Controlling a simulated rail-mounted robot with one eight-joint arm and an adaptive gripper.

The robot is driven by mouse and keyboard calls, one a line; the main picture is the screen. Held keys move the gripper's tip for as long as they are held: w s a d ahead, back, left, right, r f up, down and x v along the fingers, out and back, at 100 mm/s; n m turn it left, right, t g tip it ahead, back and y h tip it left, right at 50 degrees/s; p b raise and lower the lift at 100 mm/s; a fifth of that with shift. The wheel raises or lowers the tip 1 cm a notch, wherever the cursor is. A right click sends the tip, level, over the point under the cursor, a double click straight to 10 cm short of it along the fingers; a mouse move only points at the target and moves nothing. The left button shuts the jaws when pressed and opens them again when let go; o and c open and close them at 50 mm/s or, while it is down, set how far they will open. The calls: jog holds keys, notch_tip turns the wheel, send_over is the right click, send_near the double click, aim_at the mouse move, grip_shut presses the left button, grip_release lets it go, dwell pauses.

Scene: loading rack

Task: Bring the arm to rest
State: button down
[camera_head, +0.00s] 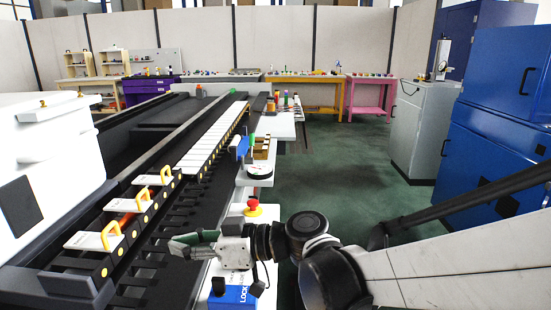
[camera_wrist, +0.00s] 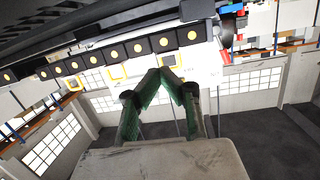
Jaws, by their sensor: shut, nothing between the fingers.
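My gripper (camera_head: 190,247) is at the lower middle of the head view, at the end of my folded arm. It points left toward the loading rack (camera_head: 150,205) and is beside its right edge. In the wrist view, the two green fingers of my gripper (camera_wrist: 168,72) meet at their tips with nothing between them. The wrist view is tilted and shows a row of black blocks with yellow dots (camera_wrist: 113,53) beyond the fingers.
White modules with yellow handles (camera_head: 108,236) sit in the rack at left. A red button (camera_head: 253,208) and a blue lock box (camera_head: 232,292) are close to my gripper. Blue cabinets (camera_head: 490,150) and a grey cabinet (camera_head: 418,130) stand right. The green floor (camera_head: 335,170) between is clear.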

jog(key=s+d+m+t+h+p, duration=0.1)
jog(key=d+m+h, duration=0.4)
jog(key=d, duration=0.8)
jog(key=s+d+f+m+t+h+p, duration=0.1)
jog(key=d+m+h, duration=0.4)
jog(key=d, duration=0.9)
jog(key=s+d+m+t+h+p, duration=0.3)
jog(key=d+m+h, duration=0.3)
jog(key=d, duration=0.7)
jog(key=shift+s+d+f+m+t, duration=0.2)
jog(key=shift+s+d+m+t, duration=0.15)
jog(key=shift+s+t, duration=0.4)
jog(key=shift+s, duration=0.1)
